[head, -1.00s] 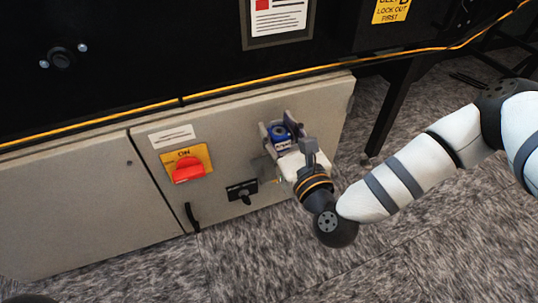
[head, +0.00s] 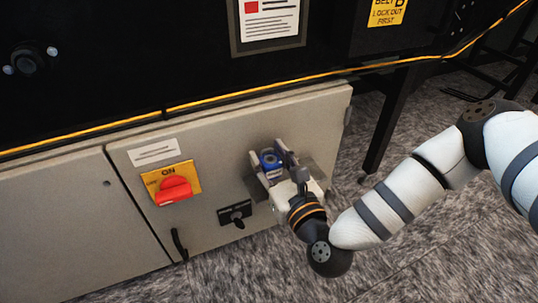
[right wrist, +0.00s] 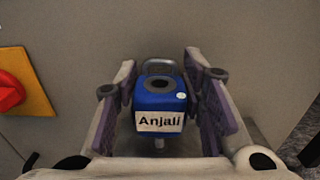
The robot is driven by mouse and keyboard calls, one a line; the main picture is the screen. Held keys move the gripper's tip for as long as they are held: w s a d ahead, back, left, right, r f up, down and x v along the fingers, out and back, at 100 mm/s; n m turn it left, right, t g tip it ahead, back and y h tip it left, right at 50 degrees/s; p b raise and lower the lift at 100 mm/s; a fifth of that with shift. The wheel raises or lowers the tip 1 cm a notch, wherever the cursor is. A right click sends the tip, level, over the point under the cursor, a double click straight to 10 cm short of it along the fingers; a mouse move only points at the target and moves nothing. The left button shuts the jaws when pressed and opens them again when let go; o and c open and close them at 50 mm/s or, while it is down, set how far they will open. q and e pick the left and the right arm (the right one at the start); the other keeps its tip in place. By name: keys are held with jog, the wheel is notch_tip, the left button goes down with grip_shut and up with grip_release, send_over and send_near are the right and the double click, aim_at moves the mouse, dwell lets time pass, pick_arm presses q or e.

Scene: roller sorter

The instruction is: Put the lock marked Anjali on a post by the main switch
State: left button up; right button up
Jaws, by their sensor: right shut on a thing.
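My right gripper (head: 267,150) is shut on a blue lock (head: 270,162) in front of the grey cabinet door. In the right wrist view the lock (right wrist: 160,97) sits between the purple-padded fingers, its white label reading "Anjali" and its grey shackle pointing away from my wrist, towards the door. The main switch (head: 173,190) is a red handle on a yellow plate with "ON" above it, left of the gripper. The switch's edge (right wrist: 10,92) also shows at the left of the wrist view. I cannot make out a post beside the switch. My left gripper is out of view.
A dark knob (head: 27,62) between two pale studs is on the black panel. Carpet lies right of the cabinet.

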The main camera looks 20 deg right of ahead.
aim_at(275, 179)
jog(key=shift+f, duration=0.15)
jog(key=shift+s+f+b, duration=0.1)
jog(key=shift+f+b, duration=1.1)
jog(key=shift+f, duration=0.3)
jog(key=shift+f, duration=0.2)
dwell(0.3)
jog(key=o, duration=1.3)
jog(key=shift+o, duration=0.2)
